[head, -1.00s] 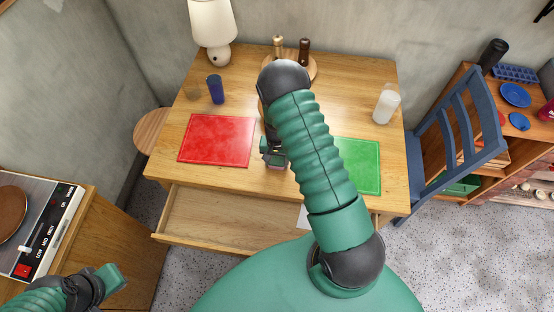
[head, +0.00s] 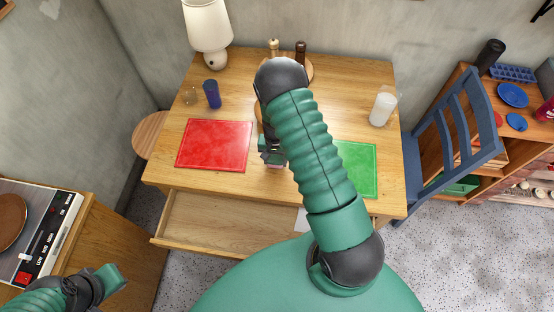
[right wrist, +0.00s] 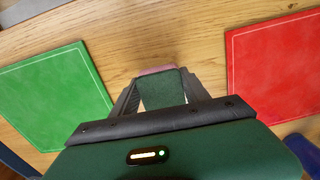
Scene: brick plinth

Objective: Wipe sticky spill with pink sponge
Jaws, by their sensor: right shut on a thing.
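My right gripper (head: 272,153) is over the front part of the wooden table, between the red mat and the green mat. In the right wrist view its fingers (right wrist: 160,88) are shut on the pink sponge. Only a thin pink strip of the sponge (right wrist: 157,69) shows past the fingertips, low at the table top. The spill cannot be made out; my right arm covers part of the table. My left gripper (head: 112,279) is at the lower left, away from the table, and its jaws cannot be read.
A red mat (head: 213,145) and a green mat (head: 357,170) lie beside the gripper. A blue cup (head: 212,94), clear glass (head: 190,95), lamp (head: 209,30) and white bottle (head: 382,108) stand behind. The front drawer (head: 215,221) is open. A blue chair (head: 455,130) stands right.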

